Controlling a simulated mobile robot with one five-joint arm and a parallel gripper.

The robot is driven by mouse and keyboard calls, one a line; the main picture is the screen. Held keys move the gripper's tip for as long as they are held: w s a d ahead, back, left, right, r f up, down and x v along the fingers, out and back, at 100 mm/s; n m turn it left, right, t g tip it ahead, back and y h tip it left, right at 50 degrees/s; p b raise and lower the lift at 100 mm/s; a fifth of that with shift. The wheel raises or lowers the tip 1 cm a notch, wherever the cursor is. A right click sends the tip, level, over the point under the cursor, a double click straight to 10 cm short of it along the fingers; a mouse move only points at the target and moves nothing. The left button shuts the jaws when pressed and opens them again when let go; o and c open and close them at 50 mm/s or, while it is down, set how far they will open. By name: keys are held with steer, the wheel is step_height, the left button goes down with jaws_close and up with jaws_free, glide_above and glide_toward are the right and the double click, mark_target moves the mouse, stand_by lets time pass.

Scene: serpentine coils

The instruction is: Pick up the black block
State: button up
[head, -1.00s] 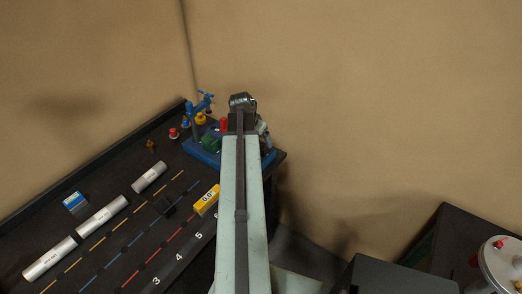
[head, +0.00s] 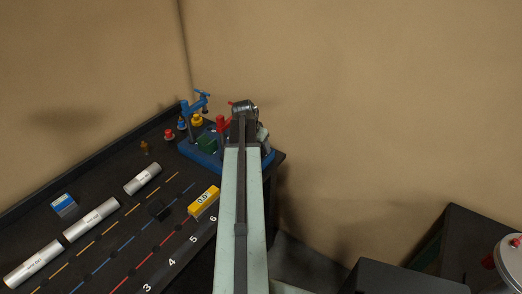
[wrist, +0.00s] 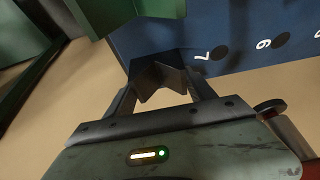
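The black block (head: 157,209) shows in the head view as a small dark block on the black table, left of the yellow block marked 0.0. It stands out little against the table. My gripper (head: 243,108) is far from it, at the end of my outstretched arm by the blue fixture at the table's far right corner. In the wrist view my gripper (wrist: 163,72) has dark fingertips close together, over a dark patch; whether a gap lies between them is unclear. The black block cannot be made out in the wrist view.
The yellow block (head: 204,203), a blue-and-white box (head: 64,205) and silver cylinders (head: 92,219) lie on the table (head: 105,185). The blue fixture (head: 193,155) carries red, yellow and green parts. In the wrist view a numbered blue panel (wrist: 235,45) and green parts (wrist: 104,15) are near the fingers.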

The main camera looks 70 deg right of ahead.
steer(key=shift+s, duration=0.1)
jaws_close()
